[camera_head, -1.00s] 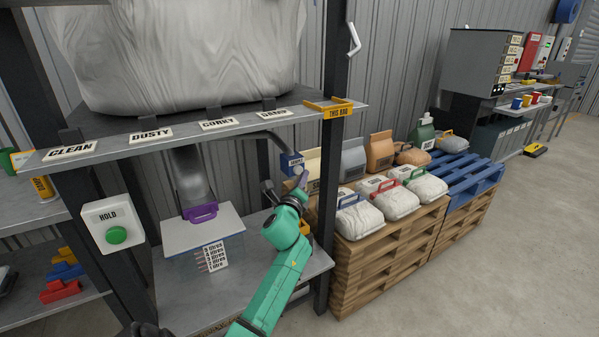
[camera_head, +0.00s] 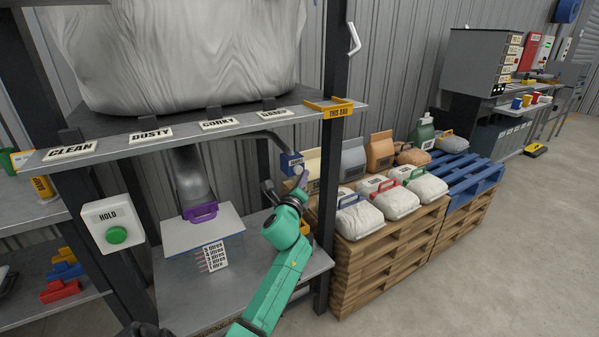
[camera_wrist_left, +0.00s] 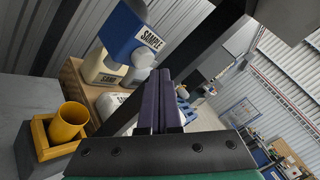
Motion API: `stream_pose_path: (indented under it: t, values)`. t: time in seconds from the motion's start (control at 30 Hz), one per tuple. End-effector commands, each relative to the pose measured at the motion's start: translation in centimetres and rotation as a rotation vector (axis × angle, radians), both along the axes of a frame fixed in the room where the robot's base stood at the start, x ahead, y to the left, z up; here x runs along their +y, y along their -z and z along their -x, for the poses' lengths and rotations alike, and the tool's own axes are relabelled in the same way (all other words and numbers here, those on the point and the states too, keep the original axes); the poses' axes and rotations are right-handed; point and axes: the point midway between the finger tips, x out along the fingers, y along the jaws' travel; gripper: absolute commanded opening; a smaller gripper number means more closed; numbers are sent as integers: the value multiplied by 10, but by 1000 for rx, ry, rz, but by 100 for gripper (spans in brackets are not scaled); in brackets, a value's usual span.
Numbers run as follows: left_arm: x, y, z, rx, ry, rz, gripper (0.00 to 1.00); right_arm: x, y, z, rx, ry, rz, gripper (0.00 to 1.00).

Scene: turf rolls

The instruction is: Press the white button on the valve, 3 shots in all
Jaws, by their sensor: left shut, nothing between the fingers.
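The valve is a blue box (camera_head: 291,163) labelled SAMPLE at the end of a grey pipe. It fills the upper left of the left wrist view (camera_wrist_left: 122,32). A pale round part that looks like the white button (camera_head: 298,170) shows at its lower right; it seems to show below the label in the wrist view (camera_wrist_left: 143,57). My left gripper (camera_head: 303,181) is shut and empty, with its dark fingers (camera_wrist_left: 160,98) just below and beside the valve. I cannot tell whether the fingertips touch the button.
A yellow cup (camera_wrist_left: 70,121) stands in a yellow square holder. A HOLD box (camera_head: 112,224) with a green button and a lidded clear bin (camera_head: 204,231) are to the left. A dark post (camera_head: 331,150) and pallets of bags (camera_head: 390,240) lie to the right.

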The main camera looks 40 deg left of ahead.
Motion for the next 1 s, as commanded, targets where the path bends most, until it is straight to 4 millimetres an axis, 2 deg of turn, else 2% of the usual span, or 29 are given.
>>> stream_pose_path:
  t: [0.7, 1.0]
  values:
    - [0, 0, 0, 0, 0, 0, 0, -2, 0, 0, 1, -1, 2, 100]
    - [8, -1, -2, 0, 0, -1, 0, -2, 0, 0, 0, -1, 3, 100]
